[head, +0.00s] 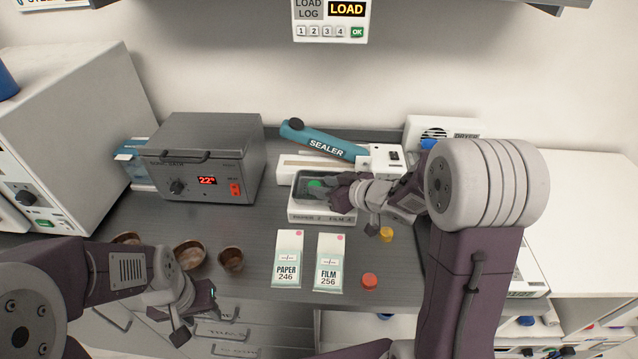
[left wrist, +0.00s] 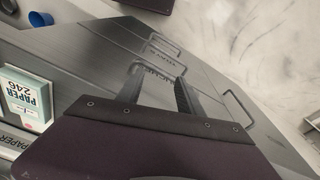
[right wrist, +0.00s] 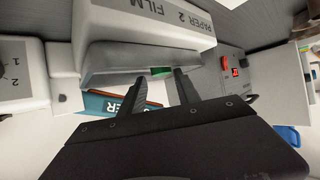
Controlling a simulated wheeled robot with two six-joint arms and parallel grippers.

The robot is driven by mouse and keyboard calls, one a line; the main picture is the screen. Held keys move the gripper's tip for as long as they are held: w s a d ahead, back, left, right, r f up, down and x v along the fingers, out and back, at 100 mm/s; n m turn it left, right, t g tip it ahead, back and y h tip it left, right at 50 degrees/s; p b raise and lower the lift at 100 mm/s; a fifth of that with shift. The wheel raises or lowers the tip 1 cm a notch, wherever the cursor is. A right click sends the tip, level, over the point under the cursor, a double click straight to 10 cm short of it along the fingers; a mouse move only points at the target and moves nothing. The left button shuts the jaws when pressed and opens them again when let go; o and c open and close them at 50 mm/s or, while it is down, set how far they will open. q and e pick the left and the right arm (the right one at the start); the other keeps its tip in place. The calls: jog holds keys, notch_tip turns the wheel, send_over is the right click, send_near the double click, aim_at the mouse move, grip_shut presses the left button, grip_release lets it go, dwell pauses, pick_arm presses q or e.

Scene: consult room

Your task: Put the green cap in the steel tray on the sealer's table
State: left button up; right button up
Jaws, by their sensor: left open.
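In the right wrist view a sliver of the green cap (right wrist: 161,71) shows at the edge of the tray (right wrist: 150,33). My right gripper (head: 345,192) is at the tray's right side. Its fingers (right wrist: 160,76) are apart, with a gap and nothing visibly gripped. My left gripper (head: 198,316) is open and empty by the table's front edge, over the drawers; its fingers also show in the left wrist view (left wrist: 160,76).
The blue sealer (head: 325,141) lies behind the tray. A grey box with a red display (head: 205,160) stands left. PAPER (head: 287,260) and FILM (head: 329,263) packs, a red cap (head: 369,281), a yellow cap (head: 386,234) and brown bowls (head: 189,255) are in front.

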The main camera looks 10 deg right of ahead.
jog(key=p+v, duration=0.2)
jog(key=v, duration=0.7)
jog(key=shift+s, duration=0.2)
